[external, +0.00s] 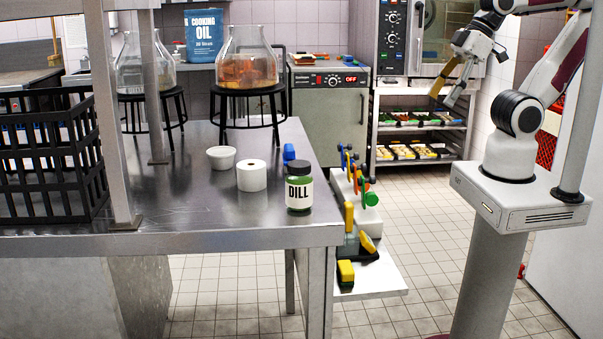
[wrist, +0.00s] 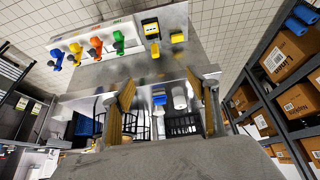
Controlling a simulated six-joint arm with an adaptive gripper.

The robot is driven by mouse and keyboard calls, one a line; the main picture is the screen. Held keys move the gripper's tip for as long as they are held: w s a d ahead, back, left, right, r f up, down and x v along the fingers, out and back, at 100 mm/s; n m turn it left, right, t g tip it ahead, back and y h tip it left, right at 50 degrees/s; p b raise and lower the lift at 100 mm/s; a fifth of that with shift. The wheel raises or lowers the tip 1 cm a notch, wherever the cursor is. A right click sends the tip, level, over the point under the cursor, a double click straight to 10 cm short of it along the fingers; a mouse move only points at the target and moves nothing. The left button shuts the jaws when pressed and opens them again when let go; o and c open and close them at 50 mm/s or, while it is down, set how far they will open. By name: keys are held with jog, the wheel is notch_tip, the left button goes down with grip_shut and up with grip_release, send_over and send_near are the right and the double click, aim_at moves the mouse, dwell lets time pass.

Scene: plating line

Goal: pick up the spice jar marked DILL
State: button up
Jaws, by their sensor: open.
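The spice jar marked DILL (external: 298,190) stands upright near the front right corner of the steel table (external: 190,232). My gripper (external: 444,95) is raised at the upper right in the external view, well away from the jar and empty. Its two fingers are spread apart in the wrist view (wrist: 160,88). I cannot make out the DILL jar for certain in the wrist view.
A white roll (external: 251,176), a white bowl (external: 221,158) and a small blue object (external: 289,153) stand near the jar. A black crate (external: 92,172) and stools bearing glass flasks (external: 247,62) are on the table. Shelved boxes (wrist: 289,47) show in the wrist view.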

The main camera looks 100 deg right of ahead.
aim_at(299, 186)
jog(key=w+a+f+n+t+y, duration=0.1)
jog(key=w+a+f+t, duration=0.1)
jog(key=w, duration=0.9)
jog(key=w+a+f+n+t+y, duration=0.1)
jog(key=w+a+f+t, duration=0.2)
jog(key=w, duration=0.8)
jog(key=w+a+f+n+t+y, duration=0.1)
jog(key=w+a+f+t, duration=0.2)
jog(key=w, duration=0.7)
jog(key=shift+w+a+f, duration=0.2)
jog(key=shift+a+f, duration=0.3)
jog(key=shift+f, duration=0.35)
jog(key=shift+w+a+f, duration=0.2)
jog(key=shift+a+f, duration=0.3)
jog(key=shift+f, duration=0.3)
jog(key=shift+w+a+f+t+y, duration=0.2)
jog(key=shift+a+f+t+y, duration=0.2)
jog(key=shift+a+f+t, duration=0.35)
jog(key=shift+s+a+f+t, duration=0.15)
jog(key=shift+a+f, duration=0.1)
jog(key=shift+f, duration=0.15)
jog(key=shift+w+a+f+t, duration=0.1)
jog(key=shift+a+f, duration=0.1)
jog(key=shift+f, duration=0.2)
jog(key=shift+s+a+f+t+y, duration=0.35)
jog(key=shift+a+f+y, duration=0.2)
jog(key=shift+f, duration=0.25)
jog(key=shift+s+a+f+n+t+y, duration=0.2)
jog(key=shift+s+f+n+t+y, duration=0.15)
jog(key=shift+s, duration=0.2)
